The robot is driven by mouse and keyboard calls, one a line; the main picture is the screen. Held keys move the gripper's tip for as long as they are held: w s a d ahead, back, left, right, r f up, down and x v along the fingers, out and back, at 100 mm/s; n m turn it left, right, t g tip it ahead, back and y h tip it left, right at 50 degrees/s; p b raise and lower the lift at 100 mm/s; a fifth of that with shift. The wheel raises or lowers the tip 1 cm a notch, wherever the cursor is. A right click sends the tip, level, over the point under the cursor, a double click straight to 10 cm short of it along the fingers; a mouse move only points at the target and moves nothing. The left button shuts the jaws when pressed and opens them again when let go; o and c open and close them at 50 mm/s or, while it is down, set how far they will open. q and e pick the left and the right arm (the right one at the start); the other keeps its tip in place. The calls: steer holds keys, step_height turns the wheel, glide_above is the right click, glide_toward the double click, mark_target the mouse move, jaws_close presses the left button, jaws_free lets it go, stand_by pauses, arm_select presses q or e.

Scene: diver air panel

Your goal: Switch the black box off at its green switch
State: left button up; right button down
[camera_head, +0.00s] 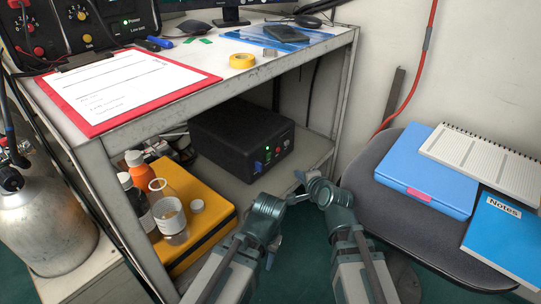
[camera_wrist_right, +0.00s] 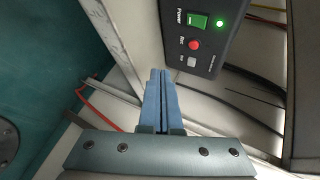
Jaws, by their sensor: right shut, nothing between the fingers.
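The black box (camera_head: 238,138) stands on the lower shelf of the desk, its control face turned to the right front. In the right wrist view, that face (camera_wrist_right: 205,75) shows the green switch (camera_wrist_right: 197,21) beside the label "Power". A green light (camera_wrist_right: 219,23) glows next to the switch. A red button (camera_wrist_right: 194,45) and a pale button (camera_wrist_right: 192,62) are in line with it. My right gripper (camera_head: 300,176) is shut and empty, in front of the box. Its closed blue fingers (camera_wrist_right: 160,72) are apart from the switch. My left gripper (camera_head: 273,250) is small and partly hidden; its jaws are unclear.
A yellow case (camera_head: 205,232) with bottles and a jar stands left of the box. The desk's top shelf and leg (camera_head: 345,85) frame the space. A grey chair (camera_head: 405,215) with a blue folder (camera_head: 425,170) is at right. A gas cylinder (camera_head: 40,225) stands at left.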

steer(key=shift+w+a, duration=0.1)
steer(key=shift+a, duration=0.05)
steer(key=shift+w+a+r+p, duration=0.2)
steer(key=shift+w+a, duration=0.6)
steer(key=shift+a, duration=0.35)
steer(key=shift+w+a+r+p, duration=0.15)
steer(key=shift+w+a, duration=0.7)
steer(key=shift+a, duration=0.3)
steer(key=shift+w+a+r+p, duration=0.2)
steer(key=shift+w+a, duration=0.6)
steer(key=shift+a, duration=0.35)
steer(key=shift+w+a, duration=0.25)
steer(key=shift+a, duration=0.05)
steer(key=shift+w+a, duration=0.2)
steer(key=shift+a, duration=0.05)
steer(key=shift+s+d, duration=0.1)
stand_by(0.4)
steer(key=shift+s+d, duration=0.35)
steer(key=shift+d, duration=0.15)
steer(key=shift+s+d+f+b, duration=0.2)
steer(key=shift+s+d, duration=0.55)
steer(key=shift+d, duration=0.25)
steer(key=shift+s+d+f+b, duration=0.1)
steer(key=shift+s+d+f, duration=0.05)
steer(key=shift+s+d, duration=0.7)
